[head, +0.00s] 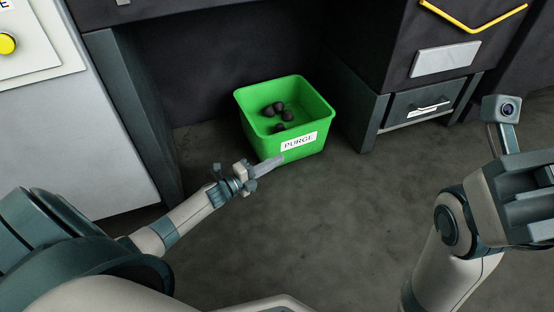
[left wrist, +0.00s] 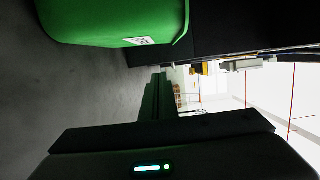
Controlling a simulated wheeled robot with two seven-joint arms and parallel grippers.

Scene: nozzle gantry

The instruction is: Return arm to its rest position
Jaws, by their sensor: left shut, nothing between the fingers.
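My left gripper (head: 272,164) reaches in from the left in the head view. It is shut and empty, with its fingers pointing toward the front of the green bin; I cannot tell whether they touch it. The shut fingers also show in the left wrist view (left wrist: 158,92). My right arm's end (head: 520,200) is at the right edge of the head view, well apart from the bin; its fingers cannot be made out clearly.
The green bin labelled PURGE (head: 318,138) stands on the dark floor and holds several dark lumps (head: 280,110). A grey cabinet (head: 90,140) is at left. A drawer unit (head: 420,104) is at right. The floor (head: 330,215) in front is clear.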

